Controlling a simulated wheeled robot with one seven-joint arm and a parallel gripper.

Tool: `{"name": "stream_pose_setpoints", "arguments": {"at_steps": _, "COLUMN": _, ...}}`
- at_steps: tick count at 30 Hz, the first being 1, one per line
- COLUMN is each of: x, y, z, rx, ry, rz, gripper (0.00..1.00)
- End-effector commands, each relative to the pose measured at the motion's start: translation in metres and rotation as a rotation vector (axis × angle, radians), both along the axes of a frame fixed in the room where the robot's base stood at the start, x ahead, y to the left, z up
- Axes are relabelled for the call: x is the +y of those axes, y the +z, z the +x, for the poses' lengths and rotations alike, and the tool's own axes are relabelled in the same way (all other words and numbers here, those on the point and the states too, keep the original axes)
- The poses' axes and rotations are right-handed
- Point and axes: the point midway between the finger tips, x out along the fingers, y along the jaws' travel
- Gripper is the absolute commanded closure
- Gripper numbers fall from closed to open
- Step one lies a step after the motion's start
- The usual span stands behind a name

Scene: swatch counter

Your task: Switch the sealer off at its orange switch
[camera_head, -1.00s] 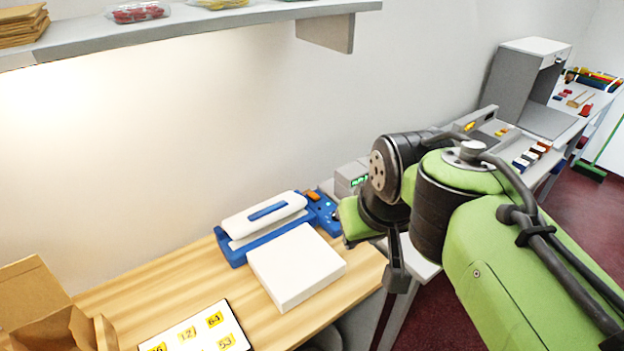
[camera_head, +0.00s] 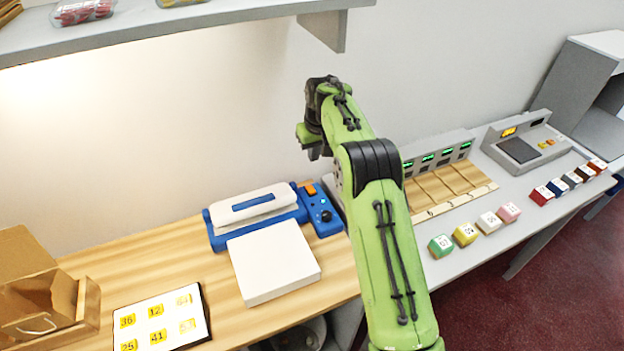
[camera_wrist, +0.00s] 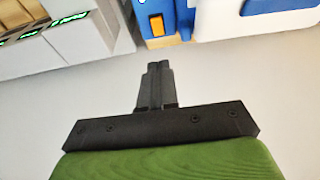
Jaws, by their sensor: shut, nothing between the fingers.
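The sealer (camera_head: 218,236) is a blue machine with a white lid, standing at the back of the wooden counter near the wall. Its orange switch (camera_head: 310,189) is on the blue control box at its right end, behind a dark knob. In the wrist view the orange switch (camera_wrist: 157,26) shows at the top, just beyond the fingertips. My gripper (camera_wrist: 158,66) is shut and empty, its two dark fingers together, apart from the switch.
A white block (camera_head: 273,262) sits in front of the sealer. A number card (camera_head: 160,318) and cardboard boxes (camera_head: 40,305) lie to the left. To the right, a grey counter holds a wooden tray (camera_head: 440,186), displays, several coloured cubes and a scale (camera_head: 520,148). A shelf (camera_head: 190,25) hangs above.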

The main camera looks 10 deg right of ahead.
Motion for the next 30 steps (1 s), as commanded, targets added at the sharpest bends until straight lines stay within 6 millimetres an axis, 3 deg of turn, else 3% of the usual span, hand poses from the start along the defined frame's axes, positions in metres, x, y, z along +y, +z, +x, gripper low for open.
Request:
{"name": "stream_pose_setpoints", "arguments": {"at_steps": 8, "x": 0.000, "y": -0.005, "z": 0.001, "rx": 0.002, "ry": 0.000, "rz": 0.000, "gripper": 1.00}}
{"name": "stream_pose_setpoints", "arguments": {"at_steps": 24, "x": 0.004, "y": -0.112, "z": 0.020, "rx": 0.003, "ry": 0.000, "rz": -0.001, "gripper": 1.00}}
{"name": "stream_pose_setpoints", "arguments": {"at_steps": 30, "x": 0.003, "y": -0.134, "z": 0.016, "rx": 0.001, "ry": -0.001, "rz": 0.000, "gripper": 1.00}}
